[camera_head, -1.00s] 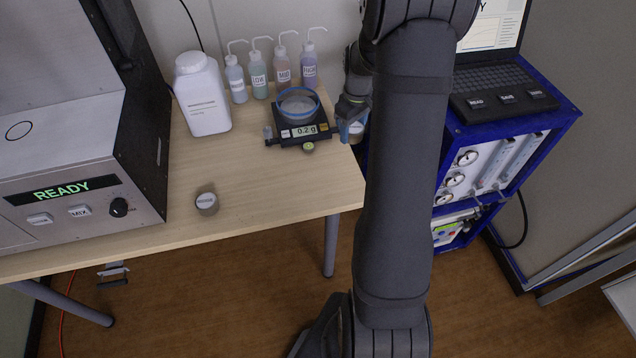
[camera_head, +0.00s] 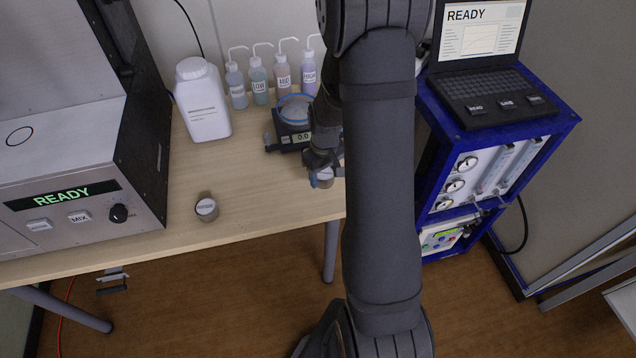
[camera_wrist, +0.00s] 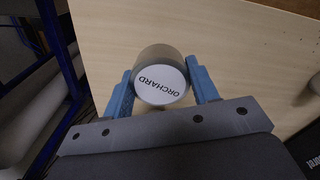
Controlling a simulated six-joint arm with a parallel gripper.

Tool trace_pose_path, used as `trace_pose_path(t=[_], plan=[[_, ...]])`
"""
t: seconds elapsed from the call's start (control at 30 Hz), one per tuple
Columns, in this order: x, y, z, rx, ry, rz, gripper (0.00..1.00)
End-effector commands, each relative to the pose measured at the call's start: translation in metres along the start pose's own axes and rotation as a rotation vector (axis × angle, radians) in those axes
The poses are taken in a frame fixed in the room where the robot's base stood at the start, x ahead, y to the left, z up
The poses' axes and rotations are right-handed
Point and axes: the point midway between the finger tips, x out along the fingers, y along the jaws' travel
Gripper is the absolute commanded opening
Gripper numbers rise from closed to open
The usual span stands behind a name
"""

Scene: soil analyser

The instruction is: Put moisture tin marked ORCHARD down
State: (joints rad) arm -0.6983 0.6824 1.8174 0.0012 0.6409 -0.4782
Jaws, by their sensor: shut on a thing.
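The moisture tin marked ORCHARD (camera_wrist: 160,83) is a small grey tin with a white lid label. My gripper (camera_wrist: 160,92) is shut on it, one blue finger on each side. In the head view the tin (camera_head: 325,177) and my gripper (camera_head: 323,172) are over the right part of the wooden table (camera_head: 265,195), in front of the scale. I cannot tell whether the tin touches the table. My arm hides the table's right end.
A second tin (camera_head: 206,208) stands on the table at the left front. Several wash bottles (camera_head: 258,82) and a white jug (camera_head: 203,105) stand behind. The table between the second tin and my gripper is clear.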

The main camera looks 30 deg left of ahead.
Motion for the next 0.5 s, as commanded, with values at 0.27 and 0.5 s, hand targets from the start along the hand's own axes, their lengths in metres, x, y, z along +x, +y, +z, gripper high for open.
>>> trace_pose_path(t=[0.27,0.5], plan=[[0.015,-0.009,-0.015,0.000,0.000,0.000,0.26],[0.045,-0.009,-0.014,0.001,-0.003,-0.001,0.26]])
